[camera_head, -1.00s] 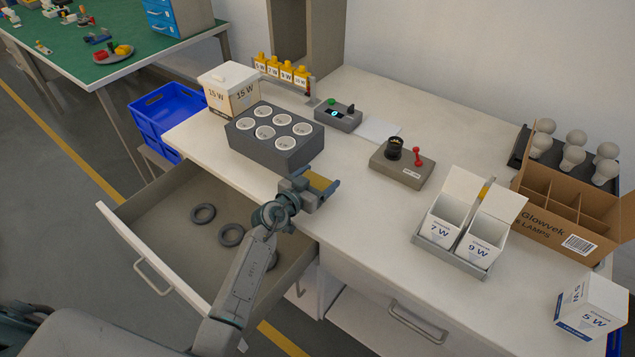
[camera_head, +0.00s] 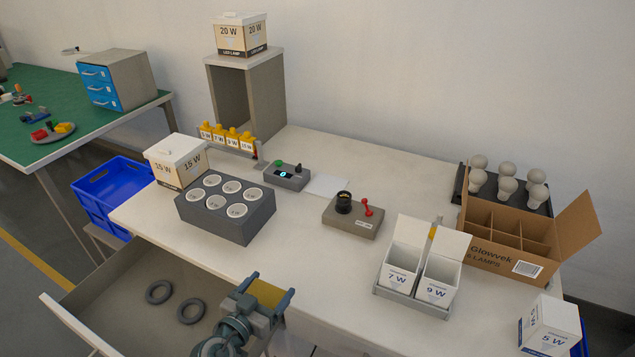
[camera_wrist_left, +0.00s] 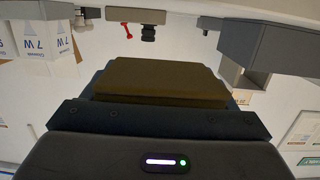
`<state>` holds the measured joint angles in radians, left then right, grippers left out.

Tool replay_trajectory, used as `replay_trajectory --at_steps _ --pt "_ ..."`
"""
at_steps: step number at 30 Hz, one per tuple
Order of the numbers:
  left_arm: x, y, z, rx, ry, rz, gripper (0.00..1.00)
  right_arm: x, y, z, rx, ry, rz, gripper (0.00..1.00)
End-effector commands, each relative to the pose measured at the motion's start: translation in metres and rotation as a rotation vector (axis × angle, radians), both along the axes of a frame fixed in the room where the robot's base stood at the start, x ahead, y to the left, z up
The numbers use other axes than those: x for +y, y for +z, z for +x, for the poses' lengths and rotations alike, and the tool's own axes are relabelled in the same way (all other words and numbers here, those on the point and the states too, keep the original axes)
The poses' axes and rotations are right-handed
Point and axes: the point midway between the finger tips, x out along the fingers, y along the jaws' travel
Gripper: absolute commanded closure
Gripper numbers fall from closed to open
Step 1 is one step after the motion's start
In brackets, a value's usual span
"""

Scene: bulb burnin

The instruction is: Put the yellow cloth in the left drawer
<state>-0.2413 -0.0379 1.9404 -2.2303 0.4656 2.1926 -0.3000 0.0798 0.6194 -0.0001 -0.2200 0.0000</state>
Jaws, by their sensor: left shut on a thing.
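My left gripper (camera_head: 264,297) is shut on the yellow cloth (camera_head: 265,292), at the table's front edge by the right side of the open left drawer (camera_head: 128,291). In the left wrist view the folded cloth (camera_wrist_left: 158,80) fills the space in front of the gripper and looks dark olive. The drawer is pulled out and holds grey rings (camera_head: 159,291); part of its inside is hidden by my left arm and the picture's lower edge. My right gripper is in neither view.
A grey block with several round sockets (camera_head: 225,230) stands on the table just behind the drawer. A tester box with a red lever (camera_head: 353,216) and a tray with white lamp cartons (camera_head: 414,301) stand to the right. Bare tabletop (camera_head: 300,262) lies between them.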

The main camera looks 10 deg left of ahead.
Motion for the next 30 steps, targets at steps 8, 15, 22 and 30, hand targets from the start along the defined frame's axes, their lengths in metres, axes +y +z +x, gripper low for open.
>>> replay_trajectory --at_steps 8,15,22,30 --pt "0.024 0.050 0.006 -0.027 -0.194 -0.011 0.46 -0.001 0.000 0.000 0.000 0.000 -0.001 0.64" --pt "0.037 0.105 -0.005 -0.023 -0.427 -0.008 0.46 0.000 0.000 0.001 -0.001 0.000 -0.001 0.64" --pt "0.042 0.134 -0.018 -0.004 -0.561 0.003 0.46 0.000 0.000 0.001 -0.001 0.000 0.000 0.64" --pt "0.042 0.139 -0.022 0.001 -0.587 0.004 0.46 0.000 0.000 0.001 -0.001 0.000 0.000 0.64"
